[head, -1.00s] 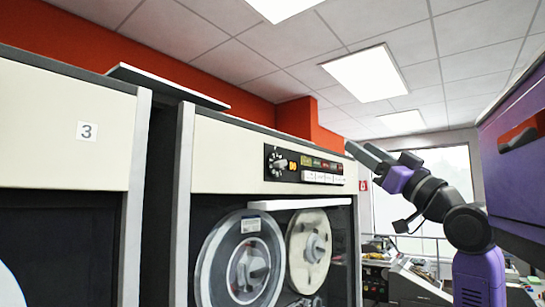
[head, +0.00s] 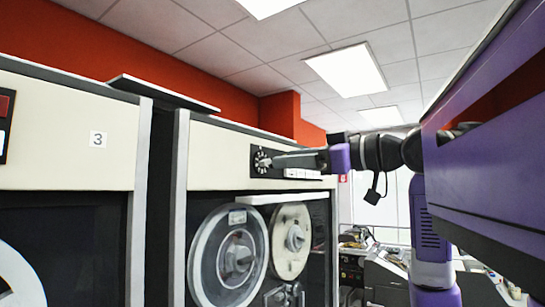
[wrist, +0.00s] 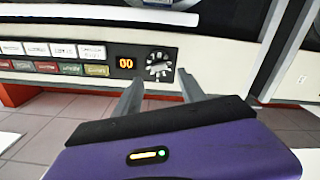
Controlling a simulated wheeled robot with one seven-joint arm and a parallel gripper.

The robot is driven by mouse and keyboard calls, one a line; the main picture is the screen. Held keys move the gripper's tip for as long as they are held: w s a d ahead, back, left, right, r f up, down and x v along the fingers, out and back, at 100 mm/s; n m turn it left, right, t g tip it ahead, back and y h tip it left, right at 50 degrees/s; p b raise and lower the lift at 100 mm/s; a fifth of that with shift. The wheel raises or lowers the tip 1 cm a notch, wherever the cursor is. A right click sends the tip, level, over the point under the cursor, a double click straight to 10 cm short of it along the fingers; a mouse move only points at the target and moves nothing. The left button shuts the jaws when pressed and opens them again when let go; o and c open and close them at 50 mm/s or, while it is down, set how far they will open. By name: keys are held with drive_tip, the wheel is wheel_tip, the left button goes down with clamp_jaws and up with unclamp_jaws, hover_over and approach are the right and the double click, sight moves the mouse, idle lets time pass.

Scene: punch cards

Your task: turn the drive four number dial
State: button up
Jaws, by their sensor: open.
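The number dial (wrist: 159,66) is a round silver knob with marks around it on a black control panel. In the head view the dial (head: 263,160) sits at the left end of the panel on the tape drive (head: 212,155). An orange display (wrist: 126,63) beside it reads 00. My gripper (wrist: 158,82) is open, with its two fingers apart on either side of the dial in the wrist view. In the head view my gripper (head: 276,160) is close to the dial and hides part of the panel. I cannot tell if a finger touches the dial.
White and coloured buttons (wrist: 60,68) line the panel beside the display. Tape reels (head: 290,242) sit below the panel. A neighbouring cabinet labelled 3 (head: 60,125) stands at the left. Desks with equipment (head: 385,275) are at the back right.

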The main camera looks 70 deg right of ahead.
sight(268, 160)
drive_tip(key=shift+p+x, duration=0.7)
drive_tip(key=shift+x, duration=1.8)
drive_tip(key=shift+d, duration=0.1)
clamp_jaws()
